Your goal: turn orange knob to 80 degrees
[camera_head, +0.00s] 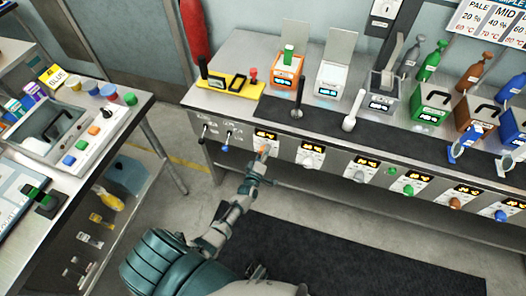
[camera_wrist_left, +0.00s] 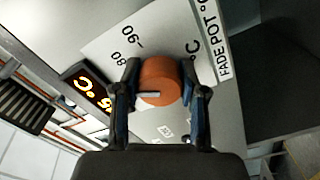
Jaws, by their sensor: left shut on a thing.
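The orange knob (camera_wrist_left: 160,82) sits on a white dial plate (camera_wrist_left: 105,38) with printed numbers, among them 80 and 90, in the left wrist view. My left gripper (camera_wrist_left: 160,88) has one finger on each side of the knob and is shut on it. A pale pointer line shows on the knob, toward the left. A lit display (camera_wrist_left: 88,88) beside the plate shows orange characters, partly cut by the angle. In the head view the left gripper (camera_head: 257,167) reaches the front panel below the leftmost display (camera_head: 266,135), and it mostly covers the orange knob (camera_head: 264,150). My right gripper is not in view.
More knobs line the front panel to the right, such as a white one (camera_head: 309,160) and a green one (camera_head: 408,190). Two levers (camera_head: 226,138) are on the left. Coloured machines (camera_head: 287,72) stand on the counter. A side table (camera_head: 75,185) is at the left.

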